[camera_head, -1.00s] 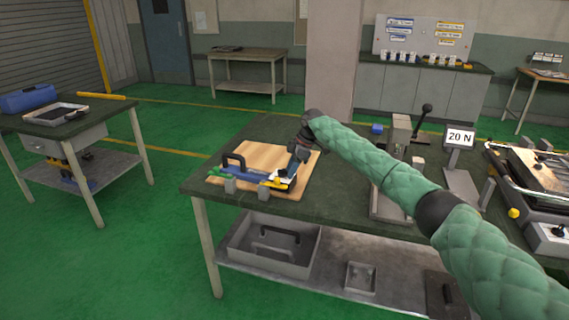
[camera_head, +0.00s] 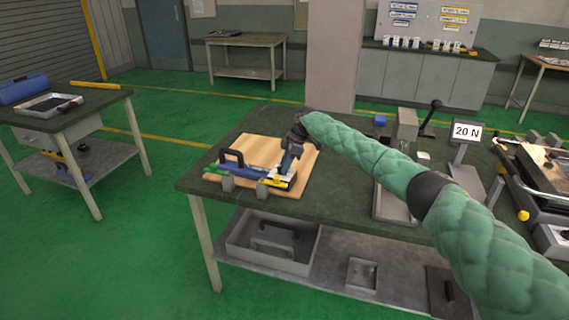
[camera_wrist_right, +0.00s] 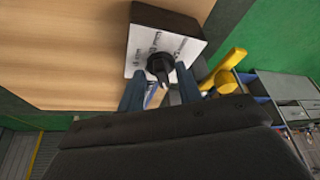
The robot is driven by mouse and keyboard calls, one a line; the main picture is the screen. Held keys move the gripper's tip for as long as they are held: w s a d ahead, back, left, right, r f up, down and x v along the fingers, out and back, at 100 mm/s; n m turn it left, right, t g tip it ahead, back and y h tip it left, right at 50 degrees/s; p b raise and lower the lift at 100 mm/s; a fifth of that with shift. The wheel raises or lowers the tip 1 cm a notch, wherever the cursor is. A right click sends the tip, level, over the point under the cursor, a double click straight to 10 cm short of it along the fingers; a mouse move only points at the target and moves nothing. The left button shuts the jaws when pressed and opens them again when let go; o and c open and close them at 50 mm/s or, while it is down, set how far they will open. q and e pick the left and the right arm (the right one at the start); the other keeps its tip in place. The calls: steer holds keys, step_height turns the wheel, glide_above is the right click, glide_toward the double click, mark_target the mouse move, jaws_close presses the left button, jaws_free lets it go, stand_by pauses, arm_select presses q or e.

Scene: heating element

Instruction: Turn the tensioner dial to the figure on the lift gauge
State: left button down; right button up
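The lift gauge (camera_head: 467,132) is a white display on a stand at the table's right part and reads 20 N. A blue hand tool with a black handle (camera_head: 232,157) lies on a wooden board (camera_head: 268,150). The tensioner dial (camera_wrist_right: 158,64) is a black knob on a white marked plate (camera_wrist_right: 145,42) on the tool's dark block. My right gripper (camera_head: 286,171) is over the tool's right end and covers the dial in the head view. In the right wrist view its two blue fingers stand apart, one on each side of the knob, with gaps visible. My left gripper is not shown.
A grey press-like device with a black-knobbed lever (camera_head: 435,104) stands right of the board, behind my right arm. A machine with a metal frame (camera_head: 530,170) is at the far right. The table's back left is clear.

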steer(key=shift+s+a+f, duration=0.1)
steer(key=shift+s+a, duration=0.05)
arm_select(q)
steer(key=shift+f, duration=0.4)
arm_select(e)
steer(key=shift+f, duration=0.1)
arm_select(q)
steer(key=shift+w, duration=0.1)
arm_select(e)
steer(key=shift+c, duration=0.4)
jaws_close()
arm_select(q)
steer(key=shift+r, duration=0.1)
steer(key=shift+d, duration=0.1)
